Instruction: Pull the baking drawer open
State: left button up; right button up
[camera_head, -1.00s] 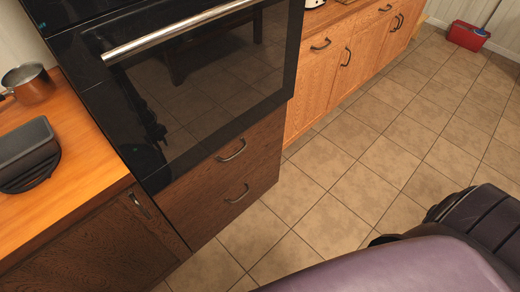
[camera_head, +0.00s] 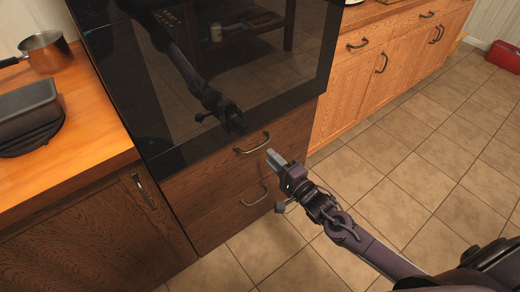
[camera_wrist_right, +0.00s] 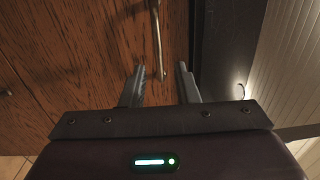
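Two dark wood drawers sit under the black oven, both shut. The upper drawer (camera_head: 205,178) has a curved metal handle (camera_head: 252,143); the lower drawer (camera_head: 222,222) has a similar handle (camera_head: 255,197). No label shows which is the baking drawer. My right gripper (camera_head: 272,158) is just in front of the upper drawer, slightly right of and below its handle. In the right wrist view the fingers (camera_wrist_right: 163,78) are apart and empty. A handle (camera_wrist_right: 158,40) lies ahead, roughly in line with the gap, not clearly between the fingertips. My left gripper is out of view.
The black oven (camera_head: 215,85) is above the drawers, its glass reflecting my arm. Oak cabinets (camera_head: 350,95) stand at right. The tiled floor (camera_head: 430,170) is mostly clear.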

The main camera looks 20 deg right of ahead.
aim_at(260, 146)
jog(key=x, duration=0.7)
jog(key=shift+s, duration=0.1)
jog(key=shift+c, duration=0.5)
jog(key=shift+d, duration=0.1)
grip_shut()
